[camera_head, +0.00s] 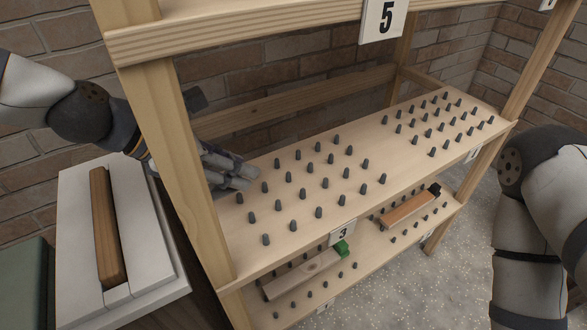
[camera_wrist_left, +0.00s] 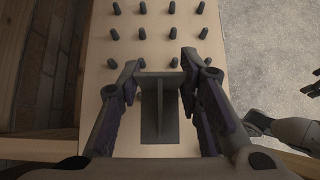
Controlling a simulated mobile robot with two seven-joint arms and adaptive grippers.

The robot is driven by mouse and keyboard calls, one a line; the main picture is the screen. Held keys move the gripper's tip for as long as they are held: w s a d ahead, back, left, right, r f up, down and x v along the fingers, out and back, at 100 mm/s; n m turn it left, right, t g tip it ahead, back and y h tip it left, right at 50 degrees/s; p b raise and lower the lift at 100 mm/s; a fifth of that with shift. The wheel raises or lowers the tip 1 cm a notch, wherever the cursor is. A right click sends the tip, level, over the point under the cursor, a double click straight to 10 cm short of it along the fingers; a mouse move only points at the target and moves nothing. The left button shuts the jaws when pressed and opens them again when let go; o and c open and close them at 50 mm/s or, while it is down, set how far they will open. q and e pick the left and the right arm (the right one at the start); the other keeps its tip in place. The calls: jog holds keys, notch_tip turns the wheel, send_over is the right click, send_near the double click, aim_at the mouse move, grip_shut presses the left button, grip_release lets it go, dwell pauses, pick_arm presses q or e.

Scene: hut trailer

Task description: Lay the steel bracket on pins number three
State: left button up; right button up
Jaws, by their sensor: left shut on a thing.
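My left gripper (camera_head: 246,176) reaches past the rack's left post to the left end of the upper pin shelf (camera_head: 225,211). It is shut on the steel bracket (camera_wrist_left: 159,106), a grey plate with an upright rib, which shows between the fingers in the left wrist view. In the head view I cannot make out the bracket apart from the hand. Pins number three (camera_head: 319,212) are the dark pegs on the left half of that shelf, above the "3" label (camera_head: 342,232). In the left wrist view several pegs stand just beyond the bracket. I cannot tell whether bracket and pegs touch.
The lower shelf holds a wooden block with a green end (camera_head: 303,274) and an orange-brown block with a black end (camera_head: 408,208). A white tray with a brown bar (camera_head: 106,230) stands at left. My right arm is at right.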

pick_arm(q)
jog(key=x, duration=0.3)
jog(key=r+b+x, duration=0.1)
jog(key=x, duration=0.2)
jog(key=d+x, duration=0.1)
jog(key=x, duration=0.3)
jog(key=shift+w+d+b, duration=0.1)
jog(key=shift+w+b, duration=0.3)
jog(key=shift+w+r, duration=0.1)
jog(key=shift+r, duration=0.05)
pick_arm(e)
jog(key=shift+g, duration=0.6)
jog(key=s+f, duration=0.3)
pick_arm(q)
jog(key=shift+r, duration=0.1)
jog(key=o, duration=1.2)
